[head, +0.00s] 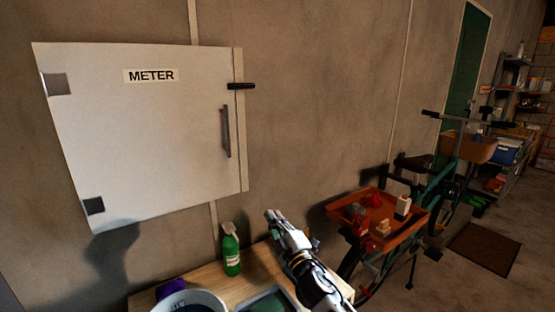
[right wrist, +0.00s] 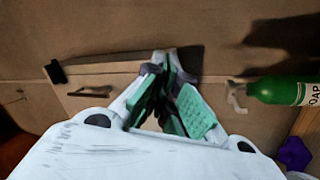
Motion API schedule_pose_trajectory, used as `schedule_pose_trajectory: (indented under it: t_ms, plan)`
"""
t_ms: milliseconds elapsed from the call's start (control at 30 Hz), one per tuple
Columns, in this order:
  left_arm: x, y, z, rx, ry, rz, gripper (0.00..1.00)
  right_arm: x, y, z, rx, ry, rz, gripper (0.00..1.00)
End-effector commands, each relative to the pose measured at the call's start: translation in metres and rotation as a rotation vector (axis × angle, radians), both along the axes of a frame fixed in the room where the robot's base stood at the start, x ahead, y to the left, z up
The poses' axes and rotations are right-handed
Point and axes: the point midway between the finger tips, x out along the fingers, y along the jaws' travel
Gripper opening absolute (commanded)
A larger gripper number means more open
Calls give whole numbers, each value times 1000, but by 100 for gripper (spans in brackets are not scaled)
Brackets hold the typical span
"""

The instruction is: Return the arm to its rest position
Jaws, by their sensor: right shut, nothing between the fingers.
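My right gripper (head: 272,216) is in the lower middle of the head view, raised in front of the wall above the wooden worktop, to the right of the green soap bottle. In the right wrist view its fingers (right wrist: 168,65) are together with nothing between them. The fingers have green pads. It touches nothing that I can see. My left gripper is in neither view.
A white meter cabinet (head: 150,140) on the wall has its door shut. The green soap bottle (head: 231,252) stands on the worktop (head: 215,287) beside a white bucket (head: 190,301). An orange tray (head: 405,229) and a bicycle (head: 437,190) are at right.

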Motion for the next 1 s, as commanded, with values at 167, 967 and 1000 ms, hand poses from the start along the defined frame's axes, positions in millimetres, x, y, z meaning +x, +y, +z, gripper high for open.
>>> schedule_pose_trajectory:
  t_ms: [167, 967, 1000]
  plan:
    - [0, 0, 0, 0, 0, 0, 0, -6, -41, -30, 118, 160, -115, 0]
    - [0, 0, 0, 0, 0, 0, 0, -132, -185, -200, 486, 954, -563, 0]
    - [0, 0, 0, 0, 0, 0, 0, -142, -190, -208, 497, 994, -583, 0]
